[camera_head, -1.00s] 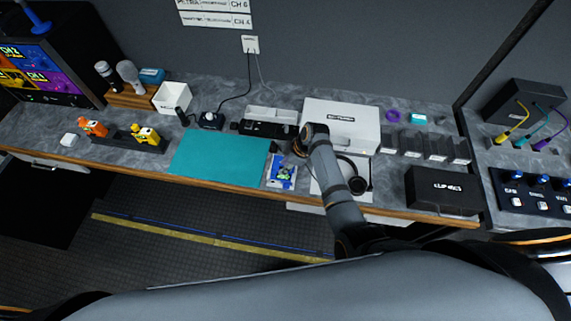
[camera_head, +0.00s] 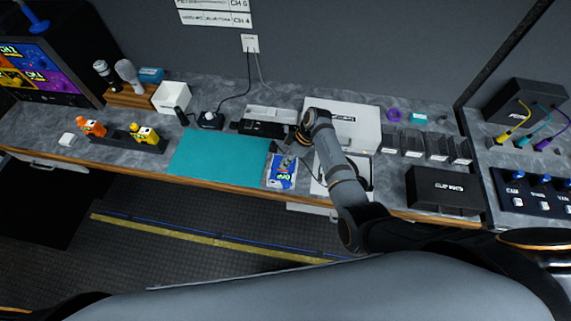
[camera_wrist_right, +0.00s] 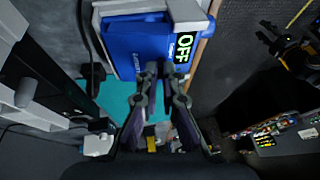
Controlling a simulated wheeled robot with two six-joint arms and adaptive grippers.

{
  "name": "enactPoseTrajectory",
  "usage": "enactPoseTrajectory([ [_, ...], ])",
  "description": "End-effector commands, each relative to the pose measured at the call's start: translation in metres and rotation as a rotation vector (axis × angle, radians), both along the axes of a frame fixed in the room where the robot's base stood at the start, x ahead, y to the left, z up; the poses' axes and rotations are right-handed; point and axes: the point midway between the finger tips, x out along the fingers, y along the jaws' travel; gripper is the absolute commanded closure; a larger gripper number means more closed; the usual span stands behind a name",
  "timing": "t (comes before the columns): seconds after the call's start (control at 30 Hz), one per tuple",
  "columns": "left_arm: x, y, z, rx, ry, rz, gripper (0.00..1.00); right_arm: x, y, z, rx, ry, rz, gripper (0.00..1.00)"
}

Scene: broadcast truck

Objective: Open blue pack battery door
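The blue pack (camera_head: 284,172) lies at the front edge of the counter, right of the teal mat (camera_head: 218,158). In the right wrist view the blue pack (camera_wrist_right: 135,50) fills the top, with a green OFF label and a pale grey frame and block. My right gripper (camera_wrist_right: 159,70) has its two fingertips close together, in front of the pack's lower edge as seen there. I cannot tell whether they touch the pack. In the head view the right gripper (camera_head: 291,150) hangs over the pack's far end and hides part of it.
A white case (camera_head: 345,118) stands behind my right arm, and a headset (camera_head: 362,175) is partly hidden by it. A black case (camera_head: 443,188) sits to the right. Orange and yellow packs (camera_head: 146,134) stand in a dark holder at the left. The teal mat is bare.

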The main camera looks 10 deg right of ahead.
Motion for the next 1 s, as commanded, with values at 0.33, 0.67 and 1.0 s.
enactPoseTrajectory([
  [0.33,-0.001,0.0,-0.048,0.0,0.002,0.0,0.6,0.014,-0.004,0.003,0.079,0.237,0.0,1.0],
  [0.67,0.0,0.0,-0.085,0.0,0.001,0.0,0.6,0.021,-0.006,0.011,0.125,0.38,0.001,1.0],
  [1.0,0.0,-0.001,-0.09,-0.001,0.0,0.0,0.6,0.023,-0.007,0.016,0.136,0.414,-0.001,1.0],
])
